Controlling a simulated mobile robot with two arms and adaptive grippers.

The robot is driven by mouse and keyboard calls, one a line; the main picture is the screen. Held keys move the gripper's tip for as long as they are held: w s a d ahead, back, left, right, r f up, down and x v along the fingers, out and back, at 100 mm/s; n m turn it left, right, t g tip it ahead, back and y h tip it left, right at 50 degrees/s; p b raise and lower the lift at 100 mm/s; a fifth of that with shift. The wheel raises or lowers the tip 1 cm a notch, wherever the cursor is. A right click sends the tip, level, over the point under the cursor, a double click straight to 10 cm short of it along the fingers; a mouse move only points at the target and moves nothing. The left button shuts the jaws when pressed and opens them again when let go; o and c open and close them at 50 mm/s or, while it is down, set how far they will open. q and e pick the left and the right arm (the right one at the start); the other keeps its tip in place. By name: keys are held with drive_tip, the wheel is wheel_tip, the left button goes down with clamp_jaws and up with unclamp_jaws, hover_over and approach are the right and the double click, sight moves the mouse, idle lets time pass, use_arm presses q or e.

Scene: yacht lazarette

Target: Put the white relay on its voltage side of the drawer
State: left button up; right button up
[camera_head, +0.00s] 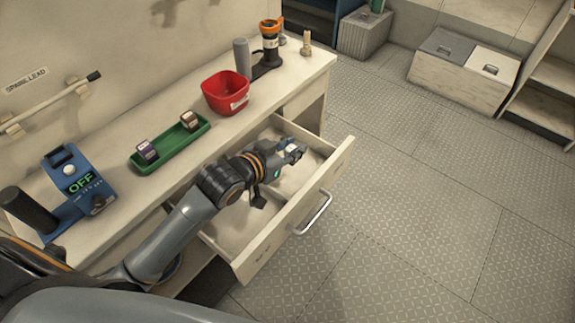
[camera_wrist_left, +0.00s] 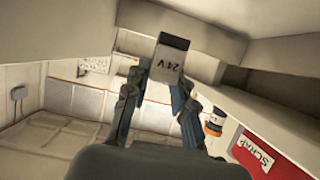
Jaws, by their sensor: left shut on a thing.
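The white relay (camera_head: 292,147) is between the fingers of my left gripper (camera_head: 296,153), at the far right part of the open drawer (camera_head: 318,207). In the left wrist view the relay (camera_wrist_left: 170,62) shows a pale face marked "24V" and a dark end. My left gripper (camera_wrist_left: 160,88) is shut on it there. I cannot tell whether the relay touches the drawer floor. My arm hides part of the drawer's middle. The drawer front has small marks near both ends, too small to read. My right gripper is not in view.
A green tray (camera_head: 171,145) on the bench holds a purple relay (camera_head: 147,150) and a brown relay (camera_head: 189,121). A red bin (camera_head: 226,93), marked "SCRAP" in the left wrist view, stands behind the drawer.

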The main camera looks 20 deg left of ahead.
use_arm(q)
drive_tip(key=shift+s+f, duration=0.1)
drive_tip(key=shift+f, duration=2.9)
drive_tip(key=shift+f+b, duration=0.1)
drive_tip(key=shift+b, duration=0.2)
drive_tip(key=o, duration=1)
drive_tip(key=v, duration=0.7)
drive_tip(key=shift+s+a+r, duration=0.1)
drive_tip(key=shift+s+r, duration=0.15)
